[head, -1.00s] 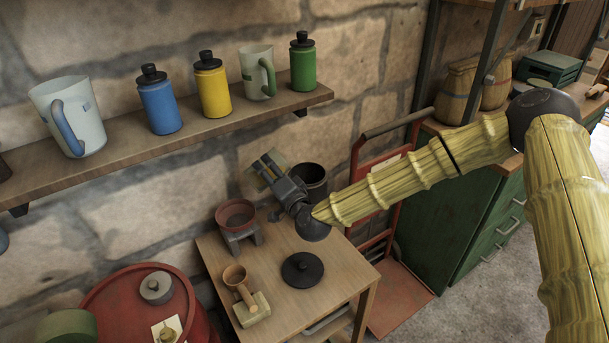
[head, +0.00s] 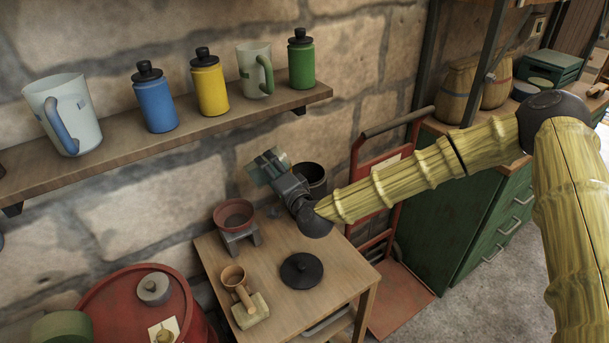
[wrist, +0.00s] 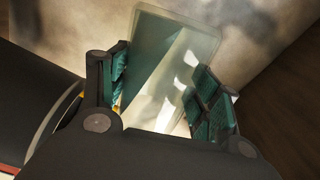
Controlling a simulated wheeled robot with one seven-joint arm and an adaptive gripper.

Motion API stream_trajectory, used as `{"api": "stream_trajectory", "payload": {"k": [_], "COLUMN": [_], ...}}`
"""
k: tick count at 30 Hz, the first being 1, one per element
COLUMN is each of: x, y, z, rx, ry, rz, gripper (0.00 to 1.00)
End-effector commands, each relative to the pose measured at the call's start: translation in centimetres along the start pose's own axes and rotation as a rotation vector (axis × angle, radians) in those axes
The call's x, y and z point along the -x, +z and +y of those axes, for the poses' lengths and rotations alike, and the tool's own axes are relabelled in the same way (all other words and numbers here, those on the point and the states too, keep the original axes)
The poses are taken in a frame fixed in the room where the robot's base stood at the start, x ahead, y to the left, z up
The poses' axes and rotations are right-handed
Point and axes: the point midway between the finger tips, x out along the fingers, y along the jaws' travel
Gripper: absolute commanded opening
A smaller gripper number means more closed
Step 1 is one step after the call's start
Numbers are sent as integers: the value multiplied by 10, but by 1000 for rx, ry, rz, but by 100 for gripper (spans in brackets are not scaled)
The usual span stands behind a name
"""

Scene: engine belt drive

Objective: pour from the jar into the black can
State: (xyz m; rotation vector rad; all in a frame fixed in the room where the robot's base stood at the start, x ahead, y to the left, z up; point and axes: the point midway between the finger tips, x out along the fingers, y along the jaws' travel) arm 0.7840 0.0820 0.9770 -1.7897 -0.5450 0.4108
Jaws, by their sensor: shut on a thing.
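My gripper (head: 268,166) is over the back of the small wooden table and shut on a clear, greenish glass jar. In the wrist view the jar (wrist: 172,70) sits between the two teal-padded fingers; pale streaks show through it, and I cannot tell what is inside. The black can (head: 313,172) stands upright at the back of the table, just right of my gripper and partly hidden behind it and my arm. The jar is left of the can's mouth. A dark rounded body (wrist: 40,90) fills the left of the wrist view; I cannot tell if it is the can.
A shelf (head: 110,143) with mugs and bottles is above left. A red hand truck (head: 400,285) stands right.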

Motion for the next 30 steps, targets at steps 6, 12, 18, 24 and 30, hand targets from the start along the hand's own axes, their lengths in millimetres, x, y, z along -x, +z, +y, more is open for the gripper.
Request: {"api": "stream_trajectory", "payload": {"k": [6,12,18,24,30], "x": [0,0,-1,0,-1], "y": [-3,-6,-8,-10,-12], "z": [-3,-1,-4,-3,-5], "rx": [-21,-46,-66,-89,-109], "ry": [-1,-1,-2,-2,-2], "rz": [3,3,2,3,1], "gripper": [10,10,10,10,10]}}
